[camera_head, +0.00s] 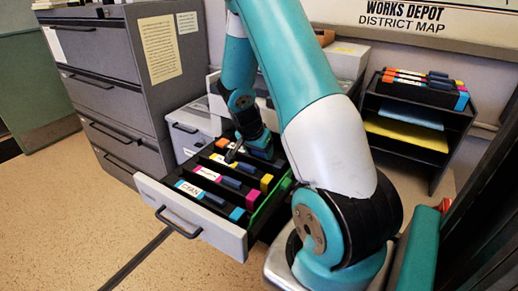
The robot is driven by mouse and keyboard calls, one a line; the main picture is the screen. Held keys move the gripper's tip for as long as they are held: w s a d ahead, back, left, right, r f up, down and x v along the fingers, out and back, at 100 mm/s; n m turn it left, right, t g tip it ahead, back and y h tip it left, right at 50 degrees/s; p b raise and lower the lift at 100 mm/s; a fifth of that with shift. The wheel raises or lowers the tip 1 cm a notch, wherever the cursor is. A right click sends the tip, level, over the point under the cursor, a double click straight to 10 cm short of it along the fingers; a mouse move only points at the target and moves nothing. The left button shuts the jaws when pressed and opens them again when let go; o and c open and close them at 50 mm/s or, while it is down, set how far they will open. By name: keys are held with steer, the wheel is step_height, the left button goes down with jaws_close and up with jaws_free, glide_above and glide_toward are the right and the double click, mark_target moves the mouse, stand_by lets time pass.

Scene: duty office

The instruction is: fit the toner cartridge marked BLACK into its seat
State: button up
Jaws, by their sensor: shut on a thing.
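An open drawer (196,232) with dark slots holds several toner cartridges. The nearest one, marked CYAN (190,188), lies in the front slot with a cyan end. Behind it lies a cartridge with a white label (207,173), and a yellow end (252,198) and a magenta end (267,181) show along the right side. My gripper (233,154) is low over the far part of the drawer, shut on what looks like a cartridge. My wrist hides most of it. I cannot read BLACK on any label or tell whether the held cartridge is seated.
A black shelf unit (415,130) at right bears more cartridges (425,84) on top and yellow paper (407,133) below. A grey filing cabinet (110,80) stands close at left of the drawer. The drawer handle (178,224) juts forward. Floor at left front is clear.

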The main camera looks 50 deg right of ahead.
stand_by(0.3)
steer(key=o, duration=1.8)
steer(key=shift+c, duration=0.2)
step_height(320, 180, up, 9)
steer(key=p, duration=0.6)
steer(key=shift+a, duration=0.1)
